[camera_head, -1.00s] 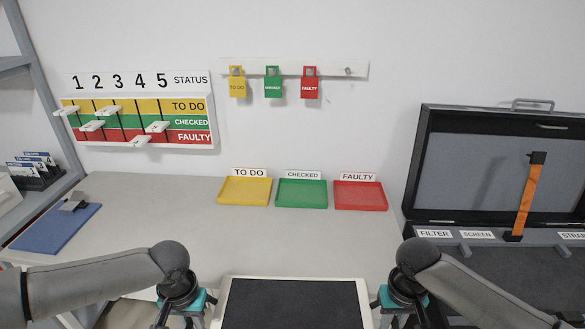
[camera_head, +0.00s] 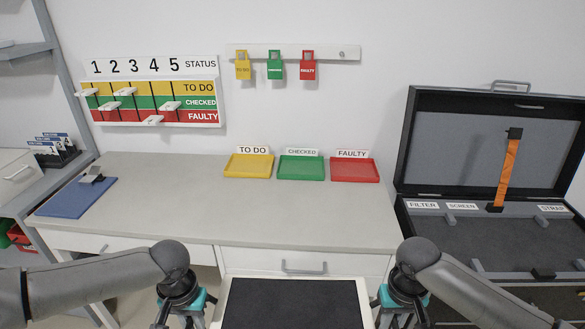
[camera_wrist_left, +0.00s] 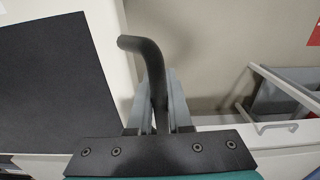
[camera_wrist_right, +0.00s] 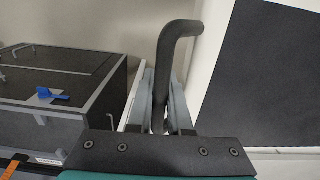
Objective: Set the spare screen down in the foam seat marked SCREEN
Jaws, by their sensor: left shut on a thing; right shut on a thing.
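The spare screen (camera_head: 291,303), a dark panel in a white frame, is held level at the bottom middle of the head view. My left gripper (camera_wrist_left: 158,108) is shut on its black bent handle at the left side. My right gripper (camera_wrist_right: 160,108) is shut on the matching handle (camera_wrist_right: 176,48) at the right side. The open black case (camera_head: 405,160) stands at the right, apart from the screen. The SCREEN label (camera_head: 461,206) is on its back edge, between the FILTER and STRAP labels. Dark foam (camera_head: 460,240) lies below it; the seat's outline is unclear.
An orange strap (camera_head: 508,175) hangs across the case lid. A grey counter (camera_head: 190,215) with a drawer handle (camera_head: 303,268) is ahead, with yellow, green and red trays (camera_head: 354,169). A dark box with a blue piece (camera_wrist_right: 45,95) shows in the right wrist view.

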